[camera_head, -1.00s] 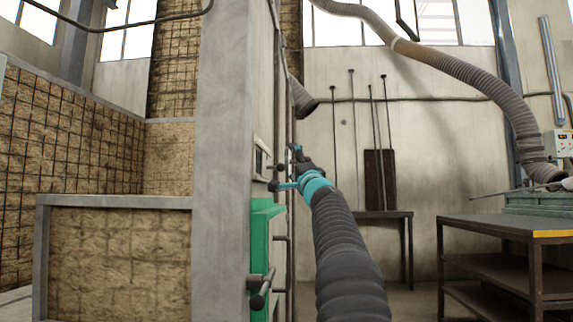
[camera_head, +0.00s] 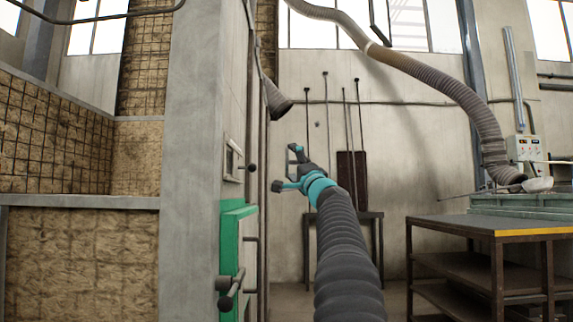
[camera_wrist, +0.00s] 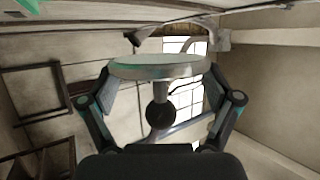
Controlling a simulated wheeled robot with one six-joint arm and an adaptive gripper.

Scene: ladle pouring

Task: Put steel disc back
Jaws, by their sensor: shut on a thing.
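In the wrist view, a pale round steel disc (camera_wrist: 158,66) with a stem and a dark round knob (camera_wrist: 160,117) sits between the two fingers of my gripper (camera_wrist: 160,88). The gripper is shut on it. In the head view, my gripper (camera_head: 286,168) is at the middle, just right of the grey furnace wall (camera_head: 190,130) and apart from it. The disc cannot be clearly made out there. A small framed opening (camera_head: 233,160) with a dark knob beside it is on the wall's side, left of my gripper.
A green panel (camera_head: 232,250) with dark handles sticks out of the wall below the opening. A hanging grey hose (camera_head: 440,78) runs across the upper right. A dark metal table (camera_head: 480,228) and a ladle (camera_head: 537,184) on a green box are at right.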

